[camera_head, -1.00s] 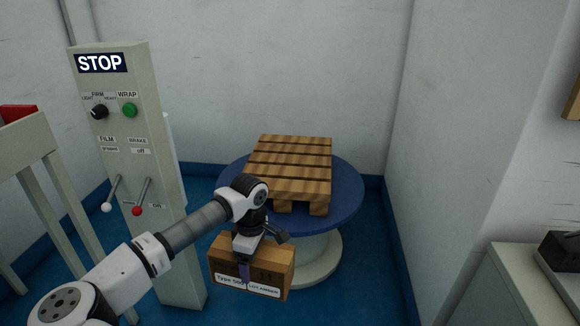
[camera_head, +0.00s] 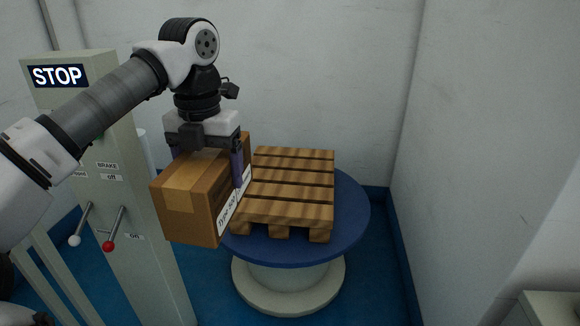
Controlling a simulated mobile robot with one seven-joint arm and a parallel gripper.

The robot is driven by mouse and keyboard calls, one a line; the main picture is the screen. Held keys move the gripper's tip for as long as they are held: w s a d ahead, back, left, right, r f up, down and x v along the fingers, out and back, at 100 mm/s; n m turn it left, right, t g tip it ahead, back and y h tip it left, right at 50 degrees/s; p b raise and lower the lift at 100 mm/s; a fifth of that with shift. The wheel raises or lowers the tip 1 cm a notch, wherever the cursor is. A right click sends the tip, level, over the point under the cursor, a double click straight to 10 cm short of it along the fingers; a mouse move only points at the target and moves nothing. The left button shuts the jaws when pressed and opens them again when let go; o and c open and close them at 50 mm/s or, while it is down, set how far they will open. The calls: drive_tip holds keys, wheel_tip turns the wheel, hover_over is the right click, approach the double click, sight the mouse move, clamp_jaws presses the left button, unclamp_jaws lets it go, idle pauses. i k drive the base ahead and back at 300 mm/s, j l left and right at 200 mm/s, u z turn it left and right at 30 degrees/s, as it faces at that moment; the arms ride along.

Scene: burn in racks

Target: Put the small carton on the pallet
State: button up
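The small carton (camera_head: 190,205) is a brown taped box with a white label on its right side. My gripper (camera_head: 207,168) is shut on the carton from above, with one finger showing at its right side; the other finger is mostly hidden. The carton hangs in the air in front and to the left of the pallet, covering part of the turntable's left side. The wooden pallet (camera_head: 290,190) lies bare on the round blue turntable (camera_head: 351,205), right of my gripper.
A grey control post (camera_head: 140,270) with a STOP sign and two levers, one red-tipped (camera_head: 108,245), stands left of the turntable, partly behind my arm. White walls close in behind and to the right. A grey cabinet (camera_head: 550,308) is at the bottom right.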

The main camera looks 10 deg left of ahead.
sight(256, 190)
drive_tip(key=i, duration=1.1)
